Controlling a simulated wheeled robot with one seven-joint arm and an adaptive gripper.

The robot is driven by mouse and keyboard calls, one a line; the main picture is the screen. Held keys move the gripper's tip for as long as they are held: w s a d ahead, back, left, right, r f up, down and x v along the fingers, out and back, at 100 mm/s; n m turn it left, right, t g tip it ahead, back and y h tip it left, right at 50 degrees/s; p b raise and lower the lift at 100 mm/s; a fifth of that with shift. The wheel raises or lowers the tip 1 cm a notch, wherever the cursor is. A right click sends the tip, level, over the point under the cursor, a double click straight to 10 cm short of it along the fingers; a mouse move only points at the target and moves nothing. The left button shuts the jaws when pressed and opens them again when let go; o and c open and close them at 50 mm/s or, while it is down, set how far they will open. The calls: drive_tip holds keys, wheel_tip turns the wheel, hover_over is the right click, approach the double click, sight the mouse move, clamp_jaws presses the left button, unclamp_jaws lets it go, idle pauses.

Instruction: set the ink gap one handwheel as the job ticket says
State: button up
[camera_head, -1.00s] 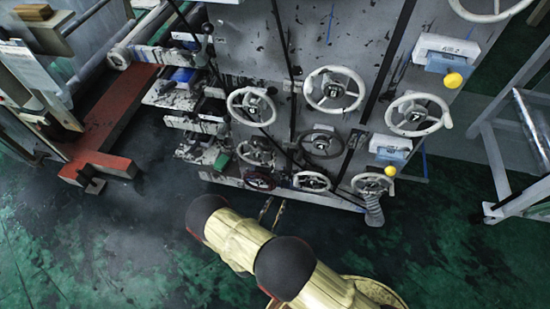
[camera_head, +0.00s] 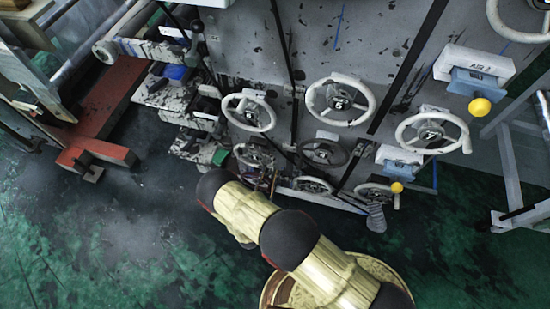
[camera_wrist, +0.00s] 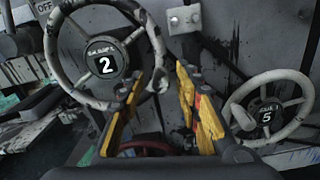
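In the wrist view a large pale handwheel marked 2 (camera_wrist: 105,64) is at upper left; the small words above its number are hard to read. A pale handwheel marked 5 (camera_wrist: 268,115) is at right. My gripper (camera_wrist: 159,76) is open, its two yellow fingers apart with nothing held between them. A red-rimmed handwheel (camera_wrist: 146,147) shows low between and behind the fingers, partly hidden. Which wheel is ink gap one I cannot tell from the labels. In the head view my gripper (camera_head: 265,187) is low before the panel, largely hidden by my arm.
The panel carries several other handwheels, including one marked 6 (camera_head: 340,102) and one marked 7 (camera_head: 432,130). Yellow knobs, one at the right (camera_head: 480,107), stick out. A red beam (camera_head: 103,118) lies at left. The green floor (camera_head: 110,240) is open at front left.

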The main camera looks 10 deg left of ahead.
sight(273, 166)
drive_tip(key=shift+w+d+b, duration=0.15)
drive_tip(key=shift+w+b, duration=0.15)
drive_tip(key=shift+w, duration=1.45)
drive_tip(key=shift+w+d+b, duration=0.15)
drive_tip(key=shift+w+b, duration=0.15)
drive_tip(key=shift+w, duration=1.45)
drive_tip(key=shift+c, duration=0.5)
drive_tip(key=shift+d, duration=0.1)
drive_tip(key=c, duration=0.8)
